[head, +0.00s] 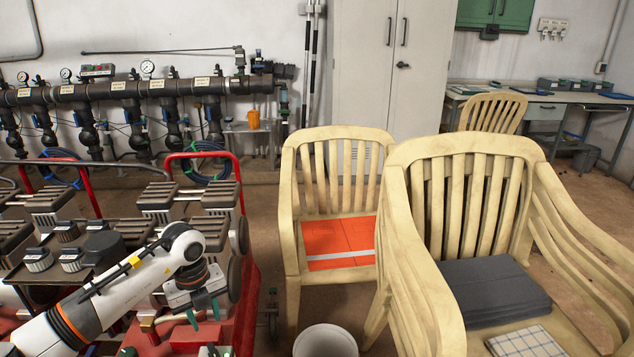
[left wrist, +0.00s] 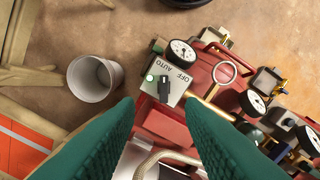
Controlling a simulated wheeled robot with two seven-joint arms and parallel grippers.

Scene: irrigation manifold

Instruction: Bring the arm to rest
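My left arm comes in from the left in the head view, over the red machine (head: 246,283). Its gripper (head: 204,313) points down with its green fingers apart. In the left wrist view the two fingers of this gripper (left wrist: 160,103) stand wide apart, with nothing held between them. Beyond the fingertips is a grey switch box (left wrist: 166,84) marked OFF and AUTO, with a black knob and a lit green lamp. I cannot tell how far the fingertips are above it. My right gripper does not show.
A pale bin (head: 325,341) stands on the floor right of the machine. Beige chairs (head: 289,200) (head: 398,225) stand to the right, one holding an orange vest (head: 335,238). A pipe manifold (head: 135,88) runs along the back wall. Gauges (left wrist: 182,52) and brass fittings crowd the machine.

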